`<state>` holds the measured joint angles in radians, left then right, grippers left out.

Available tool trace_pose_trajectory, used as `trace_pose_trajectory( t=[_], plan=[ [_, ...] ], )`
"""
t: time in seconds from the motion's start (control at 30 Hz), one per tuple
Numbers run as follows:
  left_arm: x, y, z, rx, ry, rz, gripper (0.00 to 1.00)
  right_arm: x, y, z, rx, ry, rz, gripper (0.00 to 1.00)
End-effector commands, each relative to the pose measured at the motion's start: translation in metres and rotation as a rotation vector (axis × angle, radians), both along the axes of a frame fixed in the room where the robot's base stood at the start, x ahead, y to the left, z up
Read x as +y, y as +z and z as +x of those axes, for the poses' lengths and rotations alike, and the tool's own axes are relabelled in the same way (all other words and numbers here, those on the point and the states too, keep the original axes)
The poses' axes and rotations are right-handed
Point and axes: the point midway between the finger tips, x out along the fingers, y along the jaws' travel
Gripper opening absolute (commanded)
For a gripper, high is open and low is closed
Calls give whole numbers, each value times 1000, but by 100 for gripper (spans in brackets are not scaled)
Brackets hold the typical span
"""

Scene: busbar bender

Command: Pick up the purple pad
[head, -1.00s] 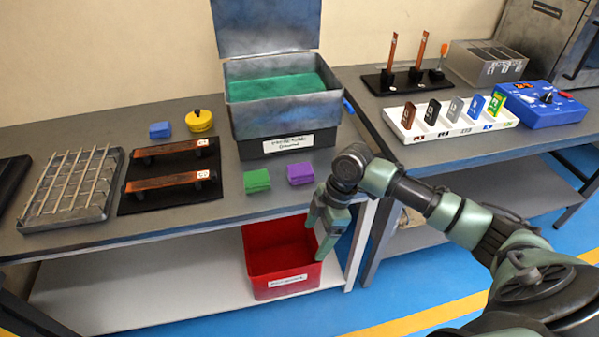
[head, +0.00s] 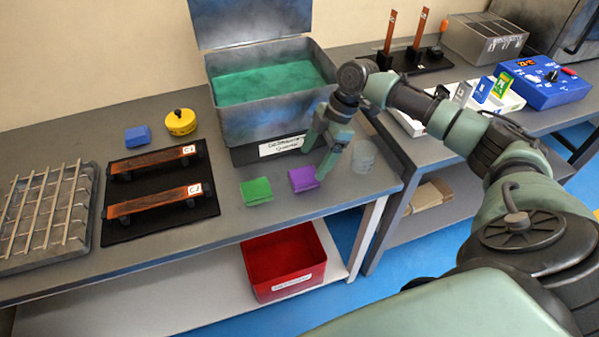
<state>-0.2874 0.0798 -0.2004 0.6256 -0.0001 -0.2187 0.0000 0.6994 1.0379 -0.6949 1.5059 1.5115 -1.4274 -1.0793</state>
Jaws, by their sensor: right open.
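The purple pad (head: 303,179) lies on the grey table near its front edge, to the right of a green pad (head: 256,191). My right gripper (head: 314,166) is open, with its fingers pointing down. In the picture its fingertips are at the upper and right side of the purple pad. I cannot tell whether they touch it. The pad is mostly visible and not between closed fingers. My left gripper is not in view.
A metal tank with green liquid (head: 265,85) stands behind the pads. A clear cup (head: 364,156) stands right of the gripper. A blue pad (head: 138,136) and yellow round item (head: 181,122) lie left. A red bin (head: 285,262) sits on the lower shelf.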

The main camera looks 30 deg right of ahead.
Motion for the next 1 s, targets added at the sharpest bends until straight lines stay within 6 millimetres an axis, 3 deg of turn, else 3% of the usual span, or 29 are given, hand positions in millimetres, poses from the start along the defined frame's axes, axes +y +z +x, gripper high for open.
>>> trace_pose_trajectory(
  t=[0.1,0.23,0.43,0.7,0.73,0.93,0.97,1.0],
  plan=[
    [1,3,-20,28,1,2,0,6,-12,1,2,1,1,80],
    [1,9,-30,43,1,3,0,13,-28,4,4,1,1,80],
    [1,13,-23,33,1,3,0,22,-53,7,2,0,1,80],
    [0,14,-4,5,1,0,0,23,-58,8,0,0,-1,80],
    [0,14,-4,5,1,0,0,23,-58,8,0,0,-1,77],
    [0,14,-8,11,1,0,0,23,-57,7,1,0,-1,22],
    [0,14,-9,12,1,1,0,23,-57,7,1,0,-1,15],
    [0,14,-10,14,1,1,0,23,-57,7,0,0,-1,15]
  ],
)
